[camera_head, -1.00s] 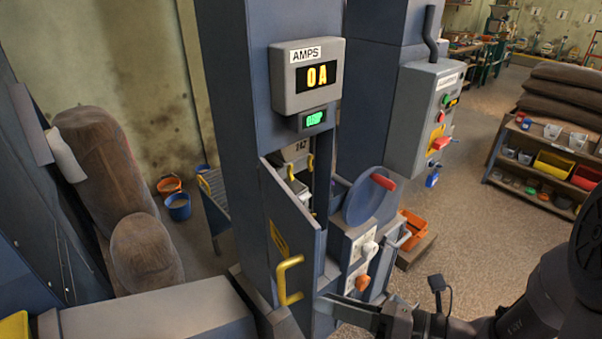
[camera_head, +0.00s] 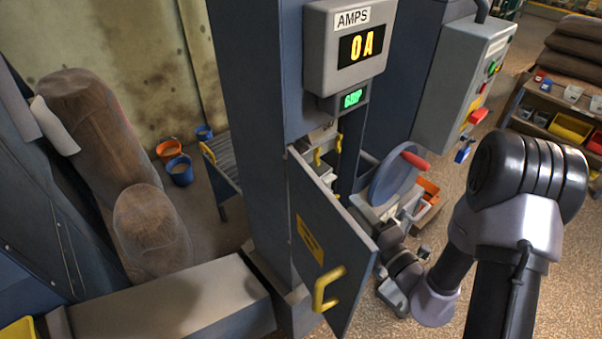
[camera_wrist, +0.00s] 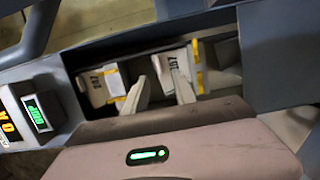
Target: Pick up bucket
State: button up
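In the wrist view, two pale elevator buckets with printed numbers and yellow strips sit inside the dark shaft opening: a left bucket (camera_wrist: 97,90) and a right bucket (camera_wrist: 172,62). My gripper (camera_wrist: 157,77) is open in front of them, its two light fingers apart. One finger overlaps the left bucket's edge and the other the right bucket in the picture; I cannot tell whether they touch. In the head view, a pale bucket (camera_head: 327,178) shows partly behind the open shaft door (camera_head: 325,230). The gripper's fingertips are hidden there.
The blue door with its yellow handle (camera_head: 326,289) stands open beside my arm. A blue handwheel (camera_head: 395,180) and a grey control box (camera_head: 462,85) are to the right. The amps display (camera_head: 362,46) reads 0 A. Orange (camera_head: 169,150) and blue (camera_head: 180,172) buckets stand on the floor.

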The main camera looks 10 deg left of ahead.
aim_at(331, 181)
jog(key=x, duration=0.6)
jog(key=b+x, duration=0.1)
jog(key=x, duration=0.2)
jog(key=shift+s+a+r, duration=0.1)
jog(key=shift+a+r, duration=0.1)
jog(key=shift+a, duration=0.25)
jog(key=shift+d, duration=0.1)
grip_shut()
